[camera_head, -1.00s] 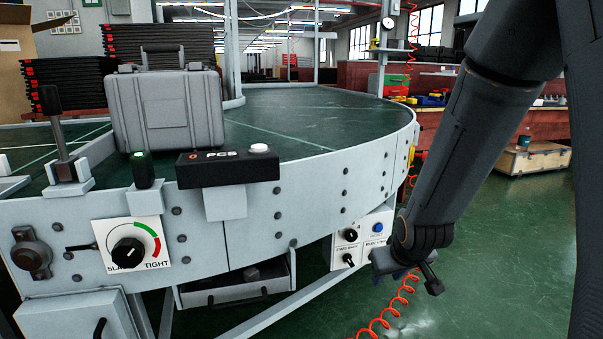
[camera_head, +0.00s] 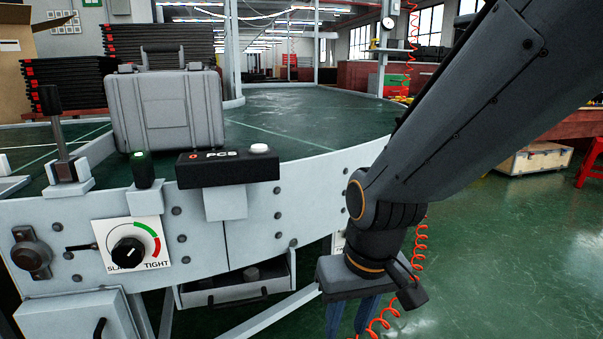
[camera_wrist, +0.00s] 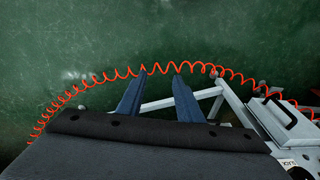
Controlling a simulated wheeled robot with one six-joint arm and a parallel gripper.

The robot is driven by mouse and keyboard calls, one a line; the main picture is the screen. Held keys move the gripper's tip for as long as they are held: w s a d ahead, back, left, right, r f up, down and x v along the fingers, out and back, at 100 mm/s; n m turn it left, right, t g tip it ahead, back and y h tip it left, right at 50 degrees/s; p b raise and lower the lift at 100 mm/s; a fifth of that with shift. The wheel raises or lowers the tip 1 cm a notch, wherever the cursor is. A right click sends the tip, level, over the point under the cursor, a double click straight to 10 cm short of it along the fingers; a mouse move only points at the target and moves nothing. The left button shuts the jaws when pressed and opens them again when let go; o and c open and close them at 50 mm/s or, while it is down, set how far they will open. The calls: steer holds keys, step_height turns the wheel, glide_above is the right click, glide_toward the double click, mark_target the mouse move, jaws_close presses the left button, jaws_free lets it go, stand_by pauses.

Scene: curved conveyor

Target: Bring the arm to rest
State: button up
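My gripper (camera_head: 352,318) hangs below my arm, in front of the conveyor's curved side at the right of the head view, with its blue fingers pointing down. In the wrist view the two fingers (camera_wrist: 159,80) stand apart with nothing between them. The green floor and an orange coiled hose (camera_wrist: 112,76) show beyond them. The fingertips run off the bottom of the head view.
The curved conveyor (camera_head: 300,190) carries a grey case (camera_head: 168,110) and a black PCS button box (camera_head: 228,168). A dial (camera_head: 128,252) and an open drawer (camera_head: 235,288) are on its near side. A wooden crate (camera_head: 535,160) stands behind right.

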steer(key=s+a+r+n+g, duration=0.2)
steer(key=s+a+r+n, duration=0.15)
steer(key=s+a, duration=0.6)
steer(key=d+r+m+p, duration=0.3)
steer(key=d+r+p, duration=0.7)
steer(key=p, duration=0.7)
steer(key=d+r+m+h+p, duration=0.1)
steer(key=d+r+m+p, duration=0.2)
steer(key=d+r+p, duration=0.8)
step_height(320, 180, up, 5)
steer(key=p, duration=0.5)
steer(key=shift+s+p, duration=0.2)
steer(key=shift+p, duration=0.15)
steer(key=shift+r, duration=0.1)
